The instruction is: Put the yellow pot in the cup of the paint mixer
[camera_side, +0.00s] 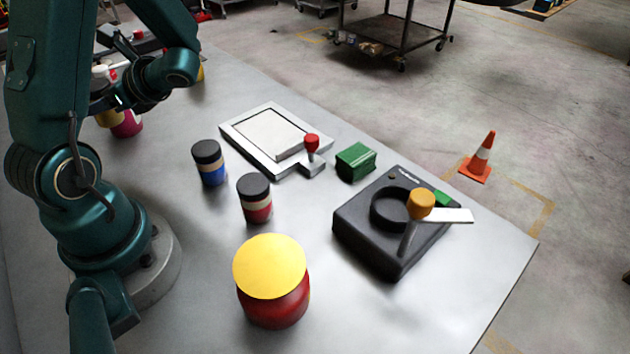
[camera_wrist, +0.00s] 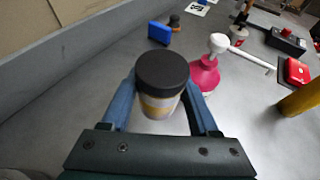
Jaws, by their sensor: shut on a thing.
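The yellow pot (camera_wrist: 160,103), with a black lid and a yellow band on a pale body, stands between the blue fingers of my gripper (camera_wrist: 161,86) in the wrist view. My gripper is shut on it. In the side view the pot (camera_side: 108,118) is at the far left, mostly hidden by my arm. Whether it touches the table is hard to tell. The paint mixer (camera_side: 365,235) is a dark box at the right of the table, far from my gripper. Its round cup (camera_side: 378,207) is a dark ring on top, with an orange-knobbed lever in front.
A blue pot (camera_side: 209,172) and red pot (camera_side: 256,207) stand mid-table. A large red can (camera_side: 275,305) with a yellow lid stands in front. A grey tray-like device (camera_side: 245,135) and green box (camera_side: 356,162) lie behind. A pink flask (camera_wrist: 204,76) stands close to my gripper.

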